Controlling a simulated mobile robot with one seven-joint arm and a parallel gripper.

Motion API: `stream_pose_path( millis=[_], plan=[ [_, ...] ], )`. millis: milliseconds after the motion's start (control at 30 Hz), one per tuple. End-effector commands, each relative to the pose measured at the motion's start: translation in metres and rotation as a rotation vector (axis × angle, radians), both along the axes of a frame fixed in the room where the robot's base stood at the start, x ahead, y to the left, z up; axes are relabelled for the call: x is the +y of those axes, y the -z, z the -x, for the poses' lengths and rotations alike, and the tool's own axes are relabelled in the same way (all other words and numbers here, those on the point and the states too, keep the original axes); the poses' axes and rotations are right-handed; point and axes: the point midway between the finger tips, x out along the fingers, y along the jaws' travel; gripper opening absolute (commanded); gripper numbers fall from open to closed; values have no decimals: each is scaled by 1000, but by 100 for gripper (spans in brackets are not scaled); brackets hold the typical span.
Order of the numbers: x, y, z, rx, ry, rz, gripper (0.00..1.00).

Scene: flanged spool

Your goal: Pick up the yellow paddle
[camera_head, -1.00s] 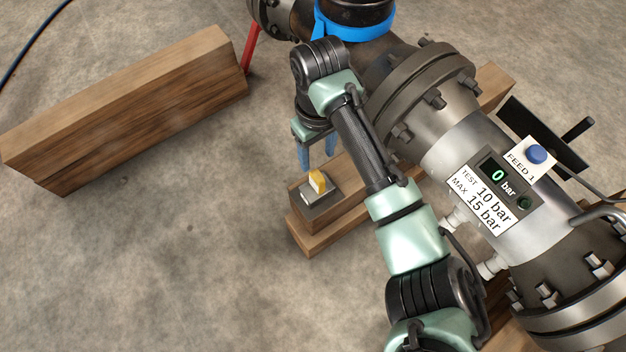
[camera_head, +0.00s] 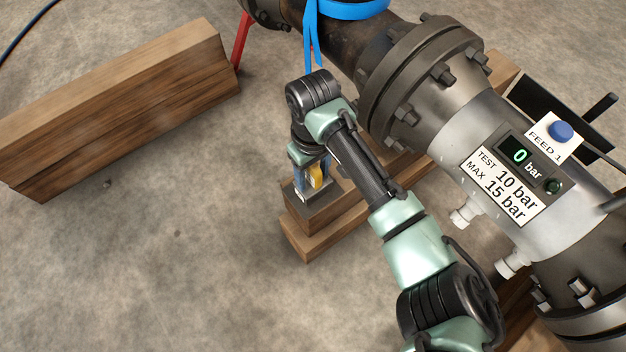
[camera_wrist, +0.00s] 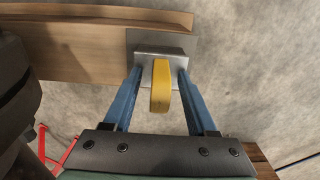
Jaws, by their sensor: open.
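The yellow paddle (camera_wrist: 161,88) stands on a small grey metal block (camera_wrist: 146,51) at the end of a wooden beam. In the head view the paddle (camera_head: 316,177) shows partly, behind my gripper's fingers. My gripper (camera_wrist: 157,85) is open, with one blue finger on each side of the paddle. A gap shows on both sides in the wrist view, so the fingers look apart from it. In the head view my gripper (camera_head: 312,178) is low over the beam's end.
The wooden beam (camera_head: 310,240) lies under the steel pipe (camera_head: 440,90), which is close on the right. A large timber (camera_head: 120,110) lies on the left. A panel reading 0 bar (camera_head: 520,155) is on the pipe. Concrete floor is clear in front.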

Motion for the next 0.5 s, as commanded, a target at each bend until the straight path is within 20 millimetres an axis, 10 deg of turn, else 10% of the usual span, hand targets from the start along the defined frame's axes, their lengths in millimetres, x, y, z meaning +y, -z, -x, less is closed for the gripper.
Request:
stream_pose_path(
  millis=[233,500],
  plan=[
    [0,1,0,0,1,0,56],
    [0,1,0,0,0,0,7]
  ],
)
